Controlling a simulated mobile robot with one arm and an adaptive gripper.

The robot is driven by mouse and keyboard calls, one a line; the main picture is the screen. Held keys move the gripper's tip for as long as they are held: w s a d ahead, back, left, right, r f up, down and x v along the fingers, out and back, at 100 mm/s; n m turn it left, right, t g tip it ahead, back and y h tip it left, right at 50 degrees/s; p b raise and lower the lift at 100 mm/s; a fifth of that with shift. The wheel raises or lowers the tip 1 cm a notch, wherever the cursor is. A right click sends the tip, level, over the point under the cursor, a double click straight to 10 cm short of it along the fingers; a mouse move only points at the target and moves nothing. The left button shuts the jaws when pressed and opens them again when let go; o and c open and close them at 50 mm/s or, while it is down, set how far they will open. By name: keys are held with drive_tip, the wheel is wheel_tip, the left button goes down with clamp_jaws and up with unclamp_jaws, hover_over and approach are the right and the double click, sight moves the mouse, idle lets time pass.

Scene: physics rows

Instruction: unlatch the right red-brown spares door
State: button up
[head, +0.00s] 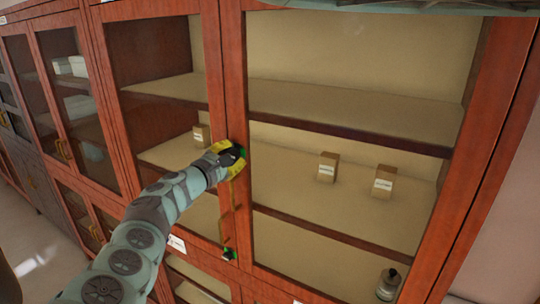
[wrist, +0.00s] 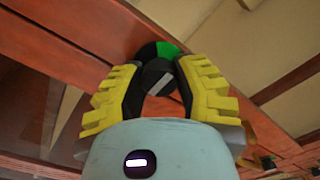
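The right red-brown spares door (head: 350,130) is a tall glazed door in a wooden frame, and it looks closed. Its latch is a round dark knob (wrist: 157,76) with a white line, on a disc that is part black, part green. The white line slants up to the right, towards the green part. My gripper (head: 238,154) is at the knob on the door's left stile. In the wrist view its yellow fingers (wrist: 161,72) stand on both sides of the knob and appear closed on it. In the head view the fingers mostly hide the knob.
A second green-marked latch (head: 229,254) sits lower on the stile, below a brass-coloured handle (head: 233,196). Behind the glass are small boxes (head: 328,167) and a dark bottle (head: 388,285). The left glazed door (head: 113,75) stands beside it. My arm crosses the lower left.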

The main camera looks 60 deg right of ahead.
sight(235, 115)
drive_tip(key=o, duration=0.5)
drive_tip(key=shift+o, duration=0.2)
drive_tip(key=shift+s+d+r, duration=0.1)
drive_tip(key=shift+d+r, duration=0.05)
drive_tip(key=shift+r, duration=4.8)
